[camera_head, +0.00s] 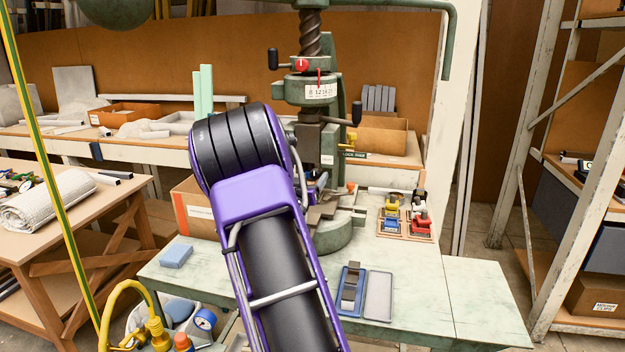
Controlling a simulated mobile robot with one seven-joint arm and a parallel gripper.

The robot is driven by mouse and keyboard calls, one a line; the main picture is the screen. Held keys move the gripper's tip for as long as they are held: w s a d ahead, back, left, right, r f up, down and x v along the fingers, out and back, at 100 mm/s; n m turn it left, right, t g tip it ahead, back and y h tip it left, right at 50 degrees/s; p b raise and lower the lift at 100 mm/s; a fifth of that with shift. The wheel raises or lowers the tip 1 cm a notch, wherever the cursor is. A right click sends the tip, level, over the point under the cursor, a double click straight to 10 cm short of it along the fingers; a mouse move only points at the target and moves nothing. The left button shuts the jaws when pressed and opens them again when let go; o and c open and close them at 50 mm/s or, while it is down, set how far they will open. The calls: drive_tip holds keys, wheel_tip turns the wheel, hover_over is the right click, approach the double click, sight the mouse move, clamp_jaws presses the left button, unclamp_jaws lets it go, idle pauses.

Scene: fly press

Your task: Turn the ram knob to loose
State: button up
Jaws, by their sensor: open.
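The green fly press (335,110) stands on the pale bench, its thick screw (311,32) rising above a white numbered dial (321,92). A red knob (302,65) sits on the collar above the dial, with a black-gripped handle (272,59) to its left. A small black knob (357,113) is at the right of the ram, with a yellow part (351,137) below it and a small dark label under that. I cannot tell which is the ram knob, or read its setting. My purple and black arm covers the press's lower left; my gripper's fingers are hidden.
The pale bench (485,295) is clear at the front right. A wooden tray (405,232) of red, yellow and blue items sits right of the press base. A blue block (175,256) lies at left. Shelving (540,140) stands at right; a yellow-green pole (50,165) crosses the left.

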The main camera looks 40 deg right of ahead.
drive_tip(key=shift+w+d, duration=0.1)
drive_tip(key=shift+d, duration=0.05)
drive_tip(key=shift+c, duration=0.4)
clamp_jaws()
